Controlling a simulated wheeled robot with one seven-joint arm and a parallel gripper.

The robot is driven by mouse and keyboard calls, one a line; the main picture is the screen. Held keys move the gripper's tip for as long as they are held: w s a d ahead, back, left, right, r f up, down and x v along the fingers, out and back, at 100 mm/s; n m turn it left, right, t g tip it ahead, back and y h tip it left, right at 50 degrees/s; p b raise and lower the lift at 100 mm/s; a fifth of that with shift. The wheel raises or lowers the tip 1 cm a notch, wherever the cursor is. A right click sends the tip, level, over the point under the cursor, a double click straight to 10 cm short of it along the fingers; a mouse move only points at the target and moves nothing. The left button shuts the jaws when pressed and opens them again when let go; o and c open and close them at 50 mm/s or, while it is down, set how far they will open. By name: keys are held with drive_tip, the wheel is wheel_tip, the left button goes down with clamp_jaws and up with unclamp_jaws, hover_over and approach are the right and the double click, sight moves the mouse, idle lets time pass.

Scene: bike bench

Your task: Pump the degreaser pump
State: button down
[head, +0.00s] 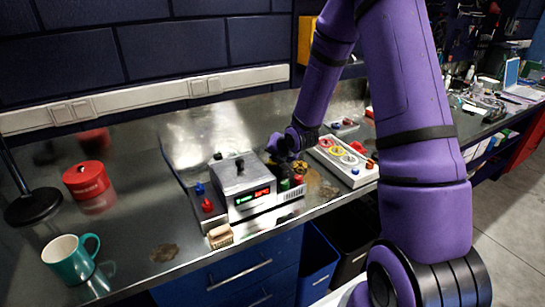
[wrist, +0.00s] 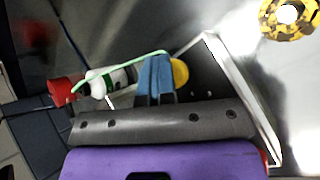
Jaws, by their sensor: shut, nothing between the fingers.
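My gripper (head: 284,152) is shut and empty, low over the bench to the right of a grey box. In the wrist view its blue-grey fingers (wrist: 155,76) are together. Beside them lies in view a small white bottle with a green and dark label (wrist: 108,80), with a red part (wrist: 64,91) at its far end; it may be the degreaser pump, but I cannot tell for sure. A thin pale green line crosses above the bottle. In the head view small green and red parts show just below my gripper. Whether the fingers touch anything is unclear.
The grey box (head: 242,176) with a lit display stands left of my gripper. A panel with coloured rings (head: 342,155) lies right. A brush (head: 220,236), teal mug (head: 70,258) and red tin (head: 86,180) are left. A yellow ring (wrist: 288,16) shows in the wrist view.

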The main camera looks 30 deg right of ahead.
drive_tip(key=shift+s+f, duration=0.2)
drive_tip(key=shift+f, duration=0.1)
drive_tip(key=shift+r, duration=0.3)
drive_tip(key=shift+w+r, duration=0.15)
drive_tip(key=shift+r, duration=3)
